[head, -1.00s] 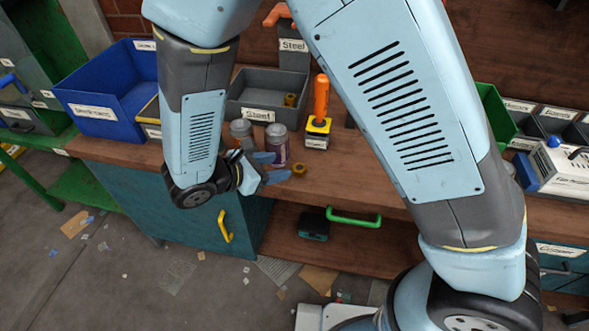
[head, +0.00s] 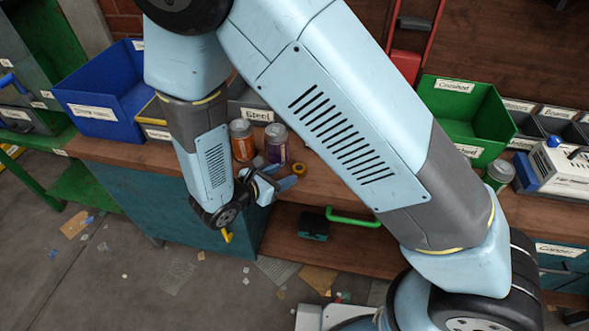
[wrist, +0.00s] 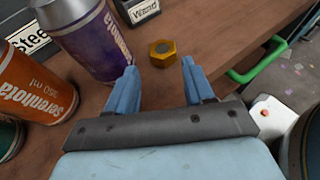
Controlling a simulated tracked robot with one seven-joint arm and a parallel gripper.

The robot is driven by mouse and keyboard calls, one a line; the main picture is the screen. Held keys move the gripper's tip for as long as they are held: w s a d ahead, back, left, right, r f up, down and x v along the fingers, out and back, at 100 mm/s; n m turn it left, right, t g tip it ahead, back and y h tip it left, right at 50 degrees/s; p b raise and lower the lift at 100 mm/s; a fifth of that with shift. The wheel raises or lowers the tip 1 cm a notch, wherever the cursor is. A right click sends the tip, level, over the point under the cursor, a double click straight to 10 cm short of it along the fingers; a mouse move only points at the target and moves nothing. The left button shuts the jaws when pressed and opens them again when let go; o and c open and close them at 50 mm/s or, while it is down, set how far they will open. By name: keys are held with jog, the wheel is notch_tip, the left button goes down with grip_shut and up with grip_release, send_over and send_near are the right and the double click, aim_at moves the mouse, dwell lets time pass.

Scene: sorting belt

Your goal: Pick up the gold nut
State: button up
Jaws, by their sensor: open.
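The gold nut (wrist: 162,53) lies flat on the wooden bench in the wrist view, just beyond my fingertips and roughly in line with the gap between them. It also shows in the head view (head: 300,169), close to the bench's front edge. My gripper (wrist: 160,76) is open and empty, its two blue fingers apart. In the head view my gripper (head: 281,177) is just left of the nut. It looks apart from the nut.
A purple can (wrist: 95,40) stands close to my left finger. An orange can (wrist: 35,85) is farther left. A labelled block (wrist: 137,10) is behind the nut. The bench edge and a green handle (wrist: 258,62) lie to the right.

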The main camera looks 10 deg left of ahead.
aim_at(296, 170)
jog(key=shift+x, duration=2.65)
jog(key=shift+s+d, duration=0.15)
jog(key=c, duration=0.9)
